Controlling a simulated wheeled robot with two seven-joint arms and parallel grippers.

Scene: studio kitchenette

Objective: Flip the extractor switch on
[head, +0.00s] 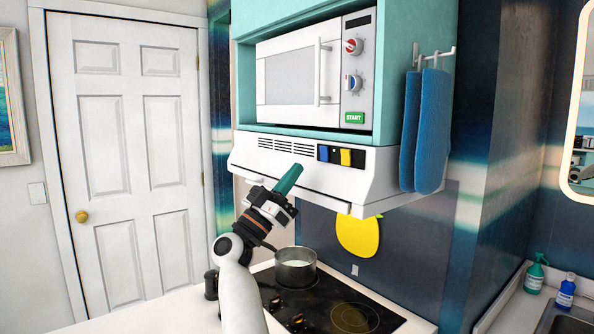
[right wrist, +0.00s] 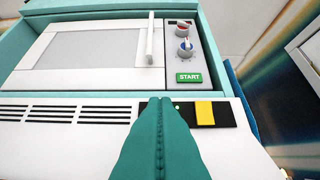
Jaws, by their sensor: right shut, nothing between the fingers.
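The white extractor hood (head: 270,175) is under the microwave, with a black switch panel (head: 357,158) on its sloped front. The panel has a blue switch (head: 323,153) at the left and a yellow switch (head: 346,157) to its right. No label shows which one is the extractor's. My right gripper (head: 297,168) is shut and empty, its teal fingers pointing up at the hood, left of and below the panel. In the right wrist view, the fingers (right wrist: 160,101) cover the panel's left part and hide the blue switch; the yellow switch (right wrist: 204,113) shows to their right. Contact cannot be told.
A microwave (head: 300,75) sits above the hood. Blue oven mitts (head: 433,130) hang at the right. A pot (head: 295,268) stands on the black hob (head: 350,310) below. A yellow lemon-shaped piece (head: 358,238) hangs below the hood's right part.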

